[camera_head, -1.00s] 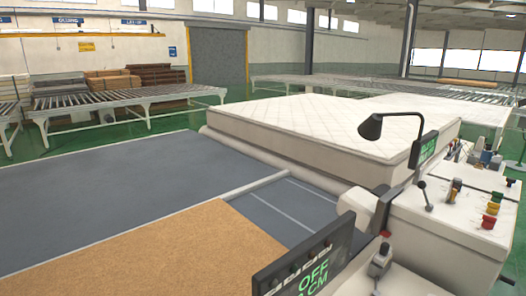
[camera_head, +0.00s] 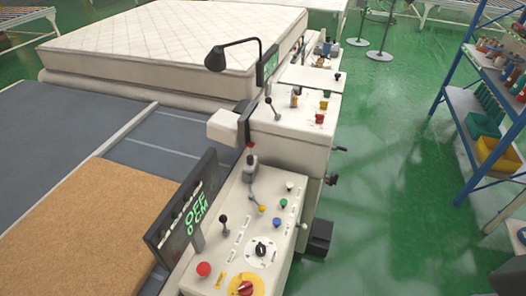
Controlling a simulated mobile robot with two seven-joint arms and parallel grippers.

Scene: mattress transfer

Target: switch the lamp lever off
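A lever (camera_head: 269,105) with a dark knob rises from the left part of that console's top. Another black-knobbed lever (camera_head: 223,222) stands upright on the near console (camera_head: 238,205). A dark display (camera_head: 185,215) beside it reads OFF and 0 CM in green. No label shows clearly which lever works the lamp. Neither of my grippers is clearly in view.
A white mattress (camera_head: 170,45) lies beyond the grey bed (camera_head: 35,135), with a brown sheet (camera_head: 85,225) in front. The near console has a red button (camera_head: 204,269) and a red knob on yellow. A blue shelf (camera_head: 465,120) stands right.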

